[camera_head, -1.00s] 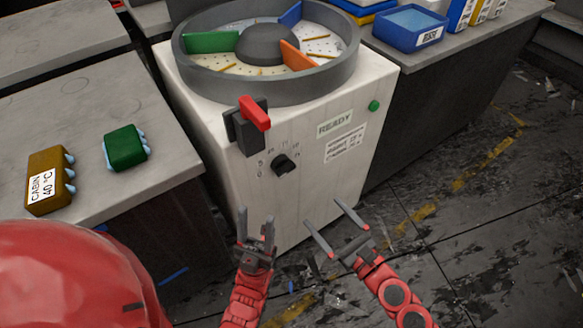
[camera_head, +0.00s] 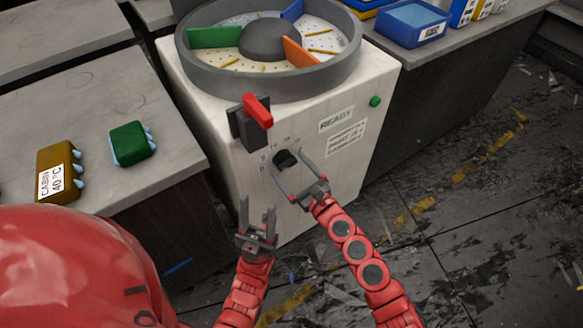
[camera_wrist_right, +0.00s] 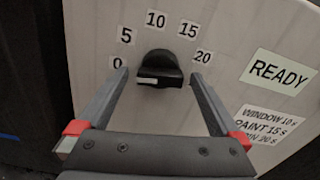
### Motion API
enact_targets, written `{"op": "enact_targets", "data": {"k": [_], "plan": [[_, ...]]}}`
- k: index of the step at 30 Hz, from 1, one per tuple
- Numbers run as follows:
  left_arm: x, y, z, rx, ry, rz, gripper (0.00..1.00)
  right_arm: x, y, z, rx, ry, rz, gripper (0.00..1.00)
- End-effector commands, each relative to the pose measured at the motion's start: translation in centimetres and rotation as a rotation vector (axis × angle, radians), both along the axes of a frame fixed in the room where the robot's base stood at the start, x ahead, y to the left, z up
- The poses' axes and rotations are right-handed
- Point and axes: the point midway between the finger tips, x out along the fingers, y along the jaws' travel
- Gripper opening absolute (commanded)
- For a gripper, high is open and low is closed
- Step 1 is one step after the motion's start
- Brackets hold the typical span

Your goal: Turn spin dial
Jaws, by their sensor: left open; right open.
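The spin dial (camera_head: 286,158) is a black knob on the white front of the machine. In the right wrist view the dial (camera_wrist_right: 158,66) sits amid the labels 0, 5, 10, 15 and 20. Its pale pointer mark lies on the left, nearest the 0. My right gripper (camera_head: 296,182) is open in front of the dial, with a finger at each side of it in the wrist view (camera_wrist_right: 162,85). I cannot tell whether the fingers touch it. My left gripper (camera_head: 257,216) is open and empty, lower and to the left, in front of the machine.
Above the dial a red-handled lever (camera_head: 257,110) sticks out from the machine, below the round drum (camera_head: 355,72). A green button (camera_head: 375,101) and a READY label (camera_head: 337,119) are to the right. A left table (camera_head: 75,110) holds a green block (camera_head: 130,143) and a brown CABIN block (camera_head: 58,172).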

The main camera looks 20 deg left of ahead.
Motion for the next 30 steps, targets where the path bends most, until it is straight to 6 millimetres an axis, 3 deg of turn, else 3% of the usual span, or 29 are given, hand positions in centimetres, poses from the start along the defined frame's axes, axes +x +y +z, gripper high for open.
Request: {"op": "enact_targets", "data": {"k": [7, 21, 30], "plan": [[0.0, 0.0, 0.0, 0.0, 0.0, 0.0, 0.5, 0.04, 0.03, -0.04, -0.001, 0.001, 0.0, 1.0], [0.01, 0.0, 0.0, 0.0, 0.0, 0.0, 0.5, 0.04, -0.01, -0.04, -0.001, 0.0, -0.001, 0.15], [0.0, 0.0, 0.11, 0.0, 0.0, 0.0, 0.5, 0.03, -0.01, -0.03, 0.019, 0.028, -0.001, 0.14]]}}
